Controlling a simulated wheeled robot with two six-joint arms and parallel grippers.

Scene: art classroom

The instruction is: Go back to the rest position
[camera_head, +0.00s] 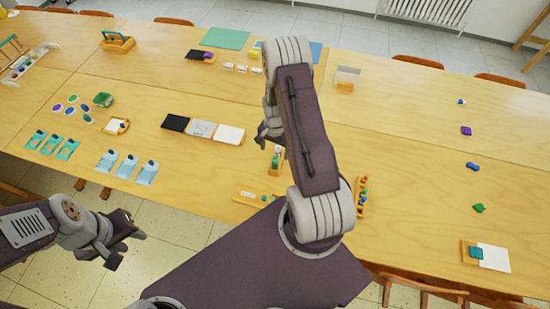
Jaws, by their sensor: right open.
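My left gripper (127,248) hangs in front of the table's near edge at the lower left, over the floor. Its two fingers stand apart, with nothing seen between them. My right arm rises from the bottom middle and reaches over the table. My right gripper (266,137) is above the table, just right of the white card; it is open, and my own arm partly hides it. A small wooden holder with a green item (275,161) is close below it in the picture.
The long wooden table (420,150) holds black, grey and white cards (229,134), blue packets (127,166), a wooden caddy (117,42) and a small rack (361,197). Small coloured pieces lie at the right. Chairs (425,288) line the near edge. The table's right middle is largely clear.

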